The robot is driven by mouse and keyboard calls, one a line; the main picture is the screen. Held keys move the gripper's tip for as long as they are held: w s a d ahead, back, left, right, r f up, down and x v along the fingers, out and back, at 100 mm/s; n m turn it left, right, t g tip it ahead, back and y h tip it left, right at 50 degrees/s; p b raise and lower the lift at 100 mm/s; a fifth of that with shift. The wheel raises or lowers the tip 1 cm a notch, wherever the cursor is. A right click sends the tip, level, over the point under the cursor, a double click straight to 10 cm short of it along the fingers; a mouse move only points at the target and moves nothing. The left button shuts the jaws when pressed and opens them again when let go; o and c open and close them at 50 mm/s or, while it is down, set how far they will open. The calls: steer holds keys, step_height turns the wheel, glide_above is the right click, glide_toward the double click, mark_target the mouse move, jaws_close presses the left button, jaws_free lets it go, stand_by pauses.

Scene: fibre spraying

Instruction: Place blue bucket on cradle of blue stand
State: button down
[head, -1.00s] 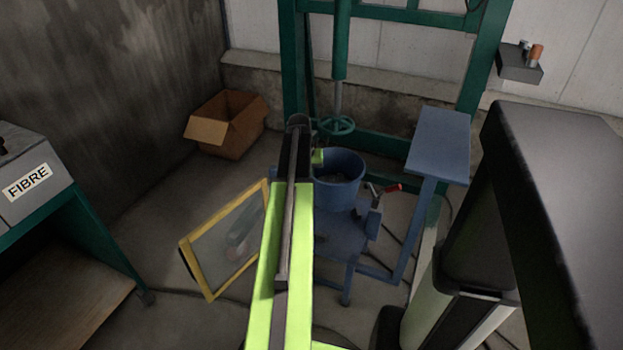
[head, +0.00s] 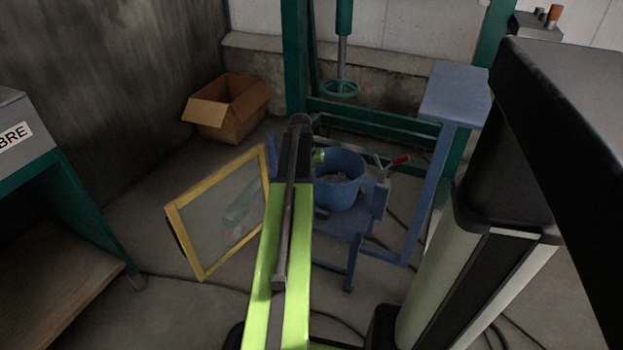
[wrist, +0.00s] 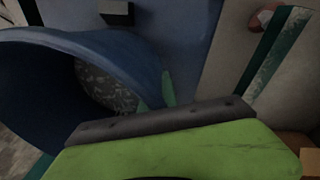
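The blue bucket (head: 345,192) is upright with grey material inside, held at its left rim by my gripper (head: 318,157). In the wrist view the bucket (wrist: 125,55) fills the left, its wall running behind my gripper's dark pad (wrist: 165,122); only one green finger shows clearly. The blue stand (head: 335,252) is below and around the bucket, with a raised blue plate and a red-tipped lever to the right. The bucket appears over the stand's lower platform. My arm and the bucket hide the cradle, so I cannot tell whether they touch.
A yellow-framed screen (head: 190,228) stands left of the stand. An open cardboard box (head: 230,110) is behind it. The stand's raised blue plate (head: 455,95) and red-tipped lever (head: 400,160) are to the right. A green frame with a handwheel (head: 340,88) rises behind.

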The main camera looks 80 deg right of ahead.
steer(key=shift+f, duration=0.2)
steer(key=c, duration=1.6)
jaws_free()
steer(key=shift+c, duration=0.2)
step_height(320, 180, up, 12)
steer(key=w+a+p, duration=0.1)
steer(key=p, duration=1.1)
steer(key=shift+w+a, duration=0.2)
steer(key=shift+r, duration=0.1)
